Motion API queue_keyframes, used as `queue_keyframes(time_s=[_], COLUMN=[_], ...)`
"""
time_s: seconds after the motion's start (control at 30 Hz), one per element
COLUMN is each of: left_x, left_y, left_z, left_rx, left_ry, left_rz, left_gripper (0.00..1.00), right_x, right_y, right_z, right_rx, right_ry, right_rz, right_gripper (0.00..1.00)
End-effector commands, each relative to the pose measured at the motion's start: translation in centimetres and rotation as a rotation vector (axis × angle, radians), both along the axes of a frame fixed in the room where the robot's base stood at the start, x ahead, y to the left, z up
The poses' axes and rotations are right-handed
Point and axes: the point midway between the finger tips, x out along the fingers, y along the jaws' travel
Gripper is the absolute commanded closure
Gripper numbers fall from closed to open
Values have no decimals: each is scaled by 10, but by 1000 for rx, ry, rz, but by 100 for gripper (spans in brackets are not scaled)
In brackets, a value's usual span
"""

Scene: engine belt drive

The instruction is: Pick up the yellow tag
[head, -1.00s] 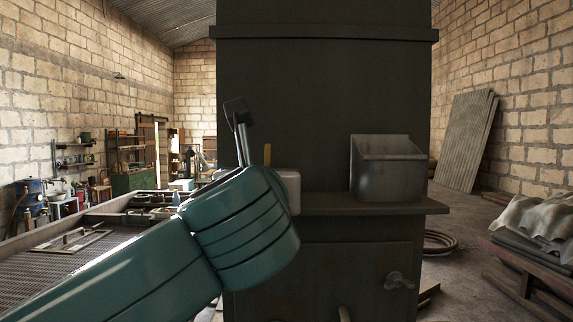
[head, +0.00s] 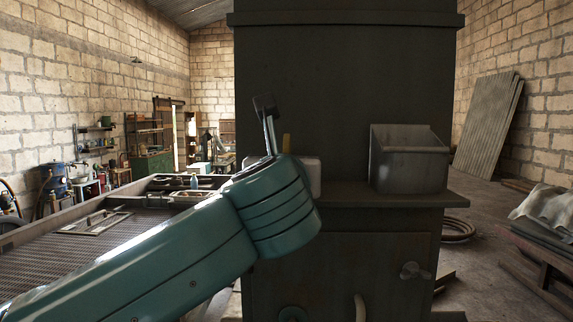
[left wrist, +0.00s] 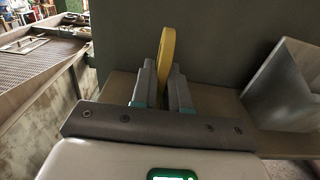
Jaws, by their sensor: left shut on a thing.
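The yellow tag (left wrist: 166,52) is a flat upright strip, seen nearly edge-on in the left wrist view. My left gripper (left wrist: 162,84) is shut on it, with a finger on each side and the upper part of the tag standing out beyond the fingers. In the head view only the top of the yellow tag (head: 286,143) shows above my left wrist, which hides the fingers and the rest. It stands over the left end of the dark cabinet's shelf (head: 420,200). I cannot tell whether it touches the shelf. My right gripper is not in view.
An open grey metal bin (head: 408,165) sits on the shelf, right of my left wrist. The tall dark cabinet (head: 345,80) rises close behind. A long grated bench (head: 60,250) lies to the left. Corrugated sheets (head: 488,125) lean on the right wall.

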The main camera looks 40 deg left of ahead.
Motion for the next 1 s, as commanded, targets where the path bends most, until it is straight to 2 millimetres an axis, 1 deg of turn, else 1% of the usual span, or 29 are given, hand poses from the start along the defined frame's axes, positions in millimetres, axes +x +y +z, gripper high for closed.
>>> queue_keyframes(time_s=[0.1,0.23,0.27,0.3,0.4,0.53,0.77,1.0], left_x=[1,0,0,1,1,1,1,0], left_y=[-1,-1,-1,-1,-1,-1,0,0], left_z=[6,21,26,36,56,76,93,99], left_rx=[0,-2,-2,-4,-3,-2,-1,1], left_ry=[-1,-4,-5,-6,-5,-4,-3,-1], left_rz=[0,-1,-1,-1,-1,-1,1,0], left_gripper=[100,100,100,100,100,100,100,100], right_x=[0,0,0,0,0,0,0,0], right_y=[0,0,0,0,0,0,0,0], right_z=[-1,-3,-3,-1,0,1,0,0], right_rx=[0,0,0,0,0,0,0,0], right_ry=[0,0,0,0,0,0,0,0], right_rz=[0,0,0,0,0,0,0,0], right_gripper=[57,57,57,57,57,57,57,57])
